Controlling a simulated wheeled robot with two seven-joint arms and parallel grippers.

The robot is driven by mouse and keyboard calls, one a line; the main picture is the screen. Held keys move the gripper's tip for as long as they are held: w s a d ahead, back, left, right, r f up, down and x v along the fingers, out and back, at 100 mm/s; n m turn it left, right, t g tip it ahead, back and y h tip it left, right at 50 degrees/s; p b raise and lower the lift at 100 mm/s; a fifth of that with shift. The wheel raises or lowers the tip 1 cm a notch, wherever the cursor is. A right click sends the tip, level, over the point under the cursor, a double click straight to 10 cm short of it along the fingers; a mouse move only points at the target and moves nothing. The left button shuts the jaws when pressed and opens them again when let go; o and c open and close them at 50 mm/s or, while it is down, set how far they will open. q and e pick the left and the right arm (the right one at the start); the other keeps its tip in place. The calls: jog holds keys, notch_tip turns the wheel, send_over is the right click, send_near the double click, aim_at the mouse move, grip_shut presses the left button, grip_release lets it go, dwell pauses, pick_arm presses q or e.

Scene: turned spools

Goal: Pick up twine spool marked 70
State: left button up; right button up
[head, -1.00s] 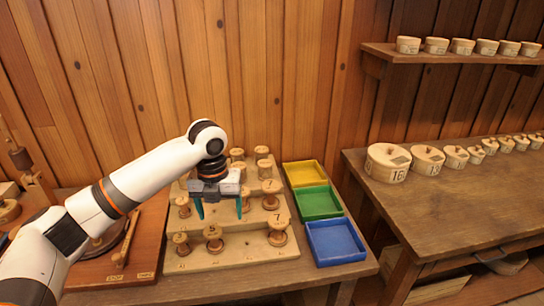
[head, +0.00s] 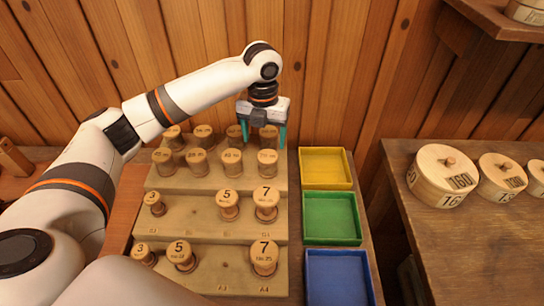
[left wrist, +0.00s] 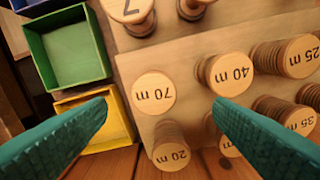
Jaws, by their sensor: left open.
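The twine spool marked 70 m (left wrist: 154,93) shows its round pale wooden top in the left wrist view. In the head view I take it to be the right-hand spool (head: 267,157) in the front row of the stand's upper step, though its label is too small to read there. My left gripper (head: 264,143) is open, with teal fingers pointing down over the back right of the stand. In the left wrist view its fingertips (left wrist: 160,103) lie on either side of the 70 m top, with nothing gripped. My right gripper is not in view.
Close neighbours are the 40 m spool (left wrist: 230,72) and the 20 m spool (left wrist: 171,153). The stepped stand (head: 190,217) holds several spools. Yellow (head: 325,168), green (head: 331,217) and blue (head: 338,278) trays line its right side. A plank wall stands behind.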

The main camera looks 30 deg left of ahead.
aim_at(268, 156)
pick_arm(q)
notch_tip(268, 156, down, 4)
jog(key=shift+s+r, duration=0.15)
jog(key=shift+w+d+f+p, duration=0.1)
jog(key=shift+w+f+p, duration=0.15)
jog(key=shift+f, duration=0.4)
jog(key=f, duration=0.2)
jog(key=f+p, duration=0.1)
jog(key=shift+w+d+f, duration=0.1)
jog(key=shift+d+f, duration=0.1)
jog(key=shift+d, duration=0.05)
jog(key=shift+f, duration=0.55)
jog(key=shift+r, duration=0.1)
jog(key=c, duration=1.1)
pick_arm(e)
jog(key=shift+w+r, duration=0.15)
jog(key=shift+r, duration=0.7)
